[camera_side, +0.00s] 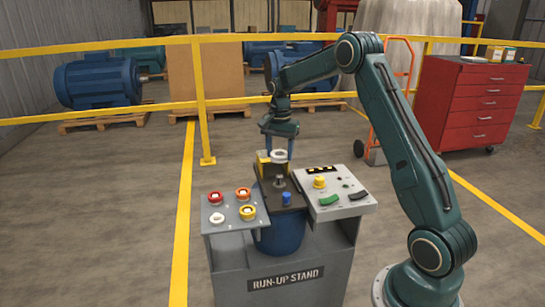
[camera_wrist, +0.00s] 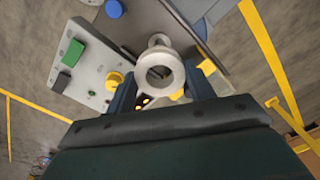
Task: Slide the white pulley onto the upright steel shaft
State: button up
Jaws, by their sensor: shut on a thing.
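The white pulley (camera_side: 279,155) is a pale ring held between the two fingers of my gripper (camera_side: 279,149), above the run-up stand. In the wrist view the pulley (camera_wrist: 143,73) shows its open bore nearly face on, with a finger on each side. The upright steel shaft (camera_side: 280,181) stands on the dark plate below the pulley in the side view. In the wrist view a grey metal part, apparently the shaft (camera_wrist: 158,40), shows just past the pulley's rim, off the bore's centre. The pulley looks apart from the shaft; the exact gap is hard to tell.
A grey tray (camera_side: 231,224) at left carries red, orange, white and yellow round parts. A blue cap (camera_side: 286,197) stands in front of the shaft. A yellow block (camera_side: 263,158) is close behind.

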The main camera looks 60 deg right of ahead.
aim_at(279, 175)
jog(key=shift+f, duration=2.15)
jog(key=shift+f, duration=2.4)
dwell(2.6)
jog(key=o, duration=1.7)
